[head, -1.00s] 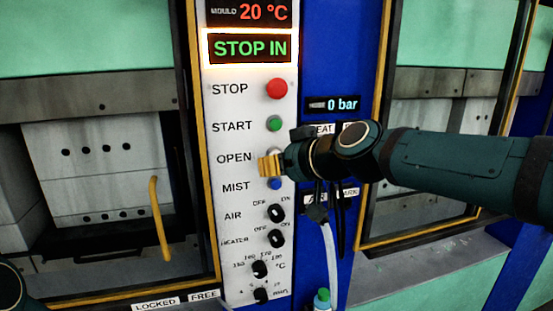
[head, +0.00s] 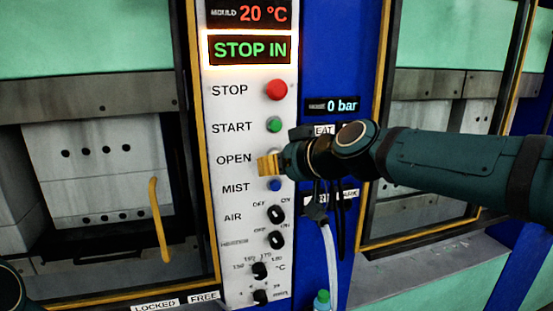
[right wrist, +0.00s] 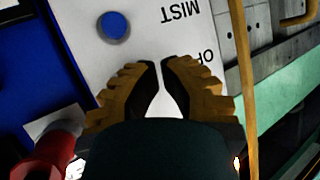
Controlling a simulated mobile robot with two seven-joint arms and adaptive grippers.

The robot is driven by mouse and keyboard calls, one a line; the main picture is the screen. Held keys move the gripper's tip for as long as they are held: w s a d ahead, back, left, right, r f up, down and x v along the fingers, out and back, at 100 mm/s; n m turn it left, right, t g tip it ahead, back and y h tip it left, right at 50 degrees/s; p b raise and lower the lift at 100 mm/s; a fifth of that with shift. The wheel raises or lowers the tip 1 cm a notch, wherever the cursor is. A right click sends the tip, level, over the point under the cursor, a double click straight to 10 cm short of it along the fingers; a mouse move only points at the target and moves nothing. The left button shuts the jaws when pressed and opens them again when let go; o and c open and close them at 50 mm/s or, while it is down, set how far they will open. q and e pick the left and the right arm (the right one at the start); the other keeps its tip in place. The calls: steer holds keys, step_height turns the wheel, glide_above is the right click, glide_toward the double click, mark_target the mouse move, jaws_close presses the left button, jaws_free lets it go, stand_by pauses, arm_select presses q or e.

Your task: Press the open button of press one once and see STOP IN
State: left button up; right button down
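The control panel (head: 225,205) of the press has a lit display (head: 249,50) reading STOP IN in green. In the right wrist view the fingertips (right wrist: 161,64) are together with only a thin gap and nothing held, and the open button is hidden. My left gripper is out of view.
The red stop button (head: 277,90) and green start button (head: 274,124) are above my fingers. The blue mist button (head: 275,184) is close below. Knobs (head: 276,214) sit lower. A yellow handle (head: 158,218) is on the left door. A bottle (head: 322,300) stands below my arm.

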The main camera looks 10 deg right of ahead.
steer(key=shift+w, duration=0.2)
steer(key=shift+s, duration=0.1)
stand_by(0.4)
steer(key=shift+s, duration=0.85)
steer(key=shift+s, duration=0.1)
steer(key=s, duration=0.4)
steer(key=shift+s+d+b, duration=0.1)
steer(key=shift+s+b, duration=0.3)
